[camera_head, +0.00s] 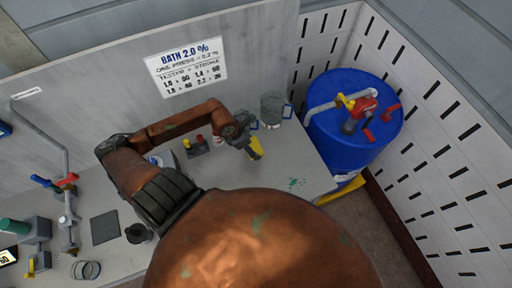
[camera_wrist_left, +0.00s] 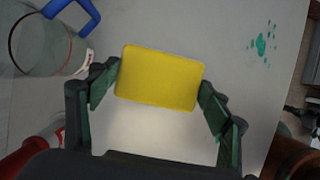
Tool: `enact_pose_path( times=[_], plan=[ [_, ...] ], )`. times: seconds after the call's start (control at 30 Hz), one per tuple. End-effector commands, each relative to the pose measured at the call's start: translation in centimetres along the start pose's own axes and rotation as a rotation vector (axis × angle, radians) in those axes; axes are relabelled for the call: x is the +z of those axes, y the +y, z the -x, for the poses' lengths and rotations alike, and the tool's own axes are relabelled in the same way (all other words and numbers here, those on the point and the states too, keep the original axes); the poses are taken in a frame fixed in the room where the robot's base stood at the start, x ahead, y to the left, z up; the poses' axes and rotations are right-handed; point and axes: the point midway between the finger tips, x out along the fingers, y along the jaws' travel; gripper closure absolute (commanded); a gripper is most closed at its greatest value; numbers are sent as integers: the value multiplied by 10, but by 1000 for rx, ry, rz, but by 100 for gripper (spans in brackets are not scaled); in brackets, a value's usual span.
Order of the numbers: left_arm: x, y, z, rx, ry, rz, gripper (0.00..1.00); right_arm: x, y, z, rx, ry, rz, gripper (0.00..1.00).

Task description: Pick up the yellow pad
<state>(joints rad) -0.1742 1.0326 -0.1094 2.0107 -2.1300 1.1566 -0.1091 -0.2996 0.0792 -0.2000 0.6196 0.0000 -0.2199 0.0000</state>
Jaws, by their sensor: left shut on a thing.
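The yellow pad (camera_wrist_left: 158,77) is a flat rectangle held between the two fingers of my left gripper (camera_wrist_left: 160,98) in the left wrist view. The fingers touch its left and right short edges. In the head view the pad (camera_head: 255,147) shows at the tip of my left gripper (camera_head: 247,143), over the right part of the grey bench. I cannot tell exactly how high above the bench it is. My right gripper is not in either view.
A clear beaker with a blue handle (camera_head: 272,108) stands close to the left gripper. A box with red and yellow buttons (camera_head: 196,146) is left of it. Green splatter (camera_head: 297,183) marks the bench (camera_head: 312,165). A blue barrel (camera_head: 354,125) stands beyond the bench's right edge.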

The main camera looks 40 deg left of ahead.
Motion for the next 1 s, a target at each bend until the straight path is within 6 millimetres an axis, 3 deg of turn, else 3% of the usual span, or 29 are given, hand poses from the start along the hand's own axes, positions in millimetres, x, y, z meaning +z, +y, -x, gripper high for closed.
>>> enact_pose_path(
  times=[0.1, 0.4, 0.63, 1.0],
  plan=[
    [-15, -14, 33, 0, 7, -5, 45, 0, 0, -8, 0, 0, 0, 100],
    [-49, -44, 76, -1, 3, -1, 45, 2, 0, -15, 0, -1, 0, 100],
    [-60, -53, 91, -1, 1, 1, 45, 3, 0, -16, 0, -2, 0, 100],
    [-63, -55, 95, 0, -1, 0, 45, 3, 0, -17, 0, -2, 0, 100]
  ],
)
